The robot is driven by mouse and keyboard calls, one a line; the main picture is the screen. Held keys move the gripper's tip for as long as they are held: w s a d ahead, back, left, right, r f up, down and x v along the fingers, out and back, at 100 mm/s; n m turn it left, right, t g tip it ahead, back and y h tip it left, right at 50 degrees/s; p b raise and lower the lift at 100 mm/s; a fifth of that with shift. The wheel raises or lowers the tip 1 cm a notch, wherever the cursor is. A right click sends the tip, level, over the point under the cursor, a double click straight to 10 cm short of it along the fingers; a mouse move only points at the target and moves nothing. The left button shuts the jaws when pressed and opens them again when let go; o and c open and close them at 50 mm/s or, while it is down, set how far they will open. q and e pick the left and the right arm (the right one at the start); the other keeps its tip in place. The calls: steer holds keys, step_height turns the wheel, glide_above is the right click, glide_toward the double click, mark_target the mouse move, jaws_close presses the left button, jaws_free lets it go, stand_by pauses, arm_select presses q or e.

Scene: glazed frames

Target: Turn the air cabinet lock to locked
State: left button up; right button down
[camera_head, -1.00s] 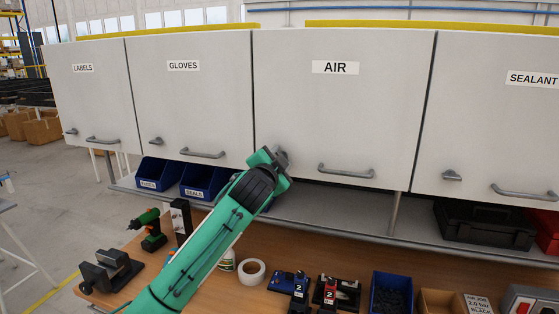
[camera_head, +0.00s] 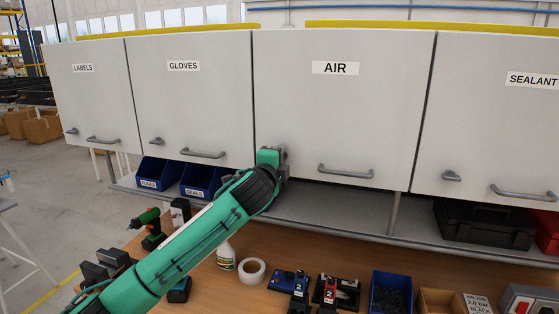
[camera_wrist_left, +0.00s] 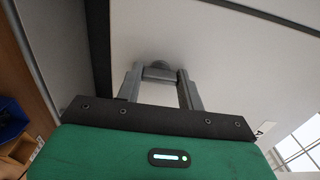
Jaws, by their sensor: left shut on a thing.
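The AIR cabinet door (camera_head: 345,120) is closed flat, with its label and a bar handle (camera_head: 346,171). Its lock, a small grey knob (camera_wrist_left: 158,71), is at the door's lower left corner. My left gripper (camera_head: 281,156) is at that corner and mostly hides the lock in the head view. In the left wrist view the two grey fingers (camera_wrist_left: 159,83) are shut on the lock from both sides. The exact angle of the lock is hard to read. My right gripper is in neither view.
Labels, gloves and sealant cabinets flank it, with similar knobs such as the sealant lock (camera_head: 452,175). Below are blue bins (camera_head: 158,173), a black case (camera_head: 485,222), and a workbench with a tape roll (camera_head: 252,271), spray bottle (camera_head: 226,256) and drill (camera_head: 149,228).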

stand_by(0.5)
arm_select(q)
steer(key=o, duration=1)
steer(key=b+v, duration=0.7)
steer(key=v, duration=0.6)
steer(key=shift+s, duration=0.35)
steer(key=shift+a, duration=0.1)
